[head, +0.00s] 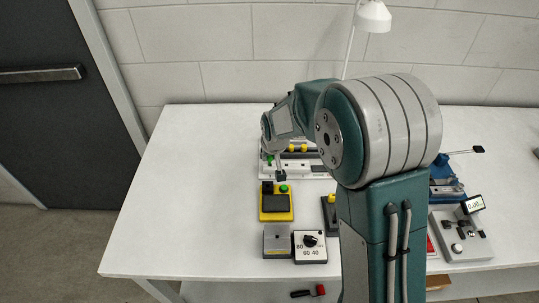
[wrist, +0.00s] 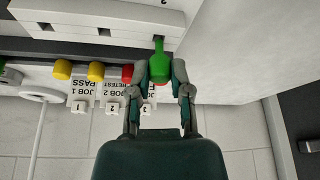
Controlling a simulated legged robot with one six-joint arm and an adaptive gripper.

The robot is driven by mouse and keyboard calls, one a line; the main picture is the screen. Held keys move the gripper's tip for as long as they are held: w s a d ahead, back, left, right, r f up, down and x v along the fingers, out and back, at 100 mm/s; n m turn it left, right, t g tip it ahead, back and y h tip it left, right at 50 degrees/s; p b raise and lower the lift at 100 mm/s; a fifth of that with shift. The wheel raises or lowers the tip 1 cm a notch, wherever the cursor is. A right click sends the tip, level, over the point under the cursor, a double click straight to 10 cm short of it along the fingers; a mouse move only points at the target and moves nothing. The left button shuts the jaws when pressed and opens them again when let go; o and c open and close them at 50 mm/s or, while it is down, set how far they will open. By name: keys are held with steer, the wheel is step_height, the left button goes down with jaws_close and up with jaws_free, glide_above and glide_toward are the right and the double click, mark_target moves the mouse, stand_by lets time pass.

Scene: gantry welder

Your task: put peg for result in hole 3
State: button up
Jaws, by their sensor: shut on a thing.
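My gripper (wrist: 162,80) is shut on a green peg (wrist: 158,66) in the wrist view, one finger on each side of its thick handle. The peg's thin end points at a white block (wrist: 75,14) with several dark slots, and its tip meets the rightmost slot in view. I cannot tell how deep the tip sits. Two yellow pegs (wrist: 62,69) and a red peg (wrist: 128,73) stand in a row left of the green one. Job label cards (wrist: 84,88) and tags numbered 1, 2 and 3 (wrist: 145,109) lie beside the row. In the head view my arm hides much of the white fixture (head: 316,170).
A yellow-based box with a green button (head: 277,215), a grey box (head: 277,241) and a dial box (head: 310,247) stand in front. A gauge unit (head: 462,235) and a blue vise (head: 446,184) are at right. The white table's (head: 185,200) left side is clear.

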steer(key=shift+r, duration=0.1)
steer(key=shift+f, duration=1.3)
stand_by(1.2)
steer(key=o, duration=0.8)
steer(key=shift+r, duration=0.15)
steer(key=v, duration=1.1)
steer(key=shift+s+r, duration=0.25)
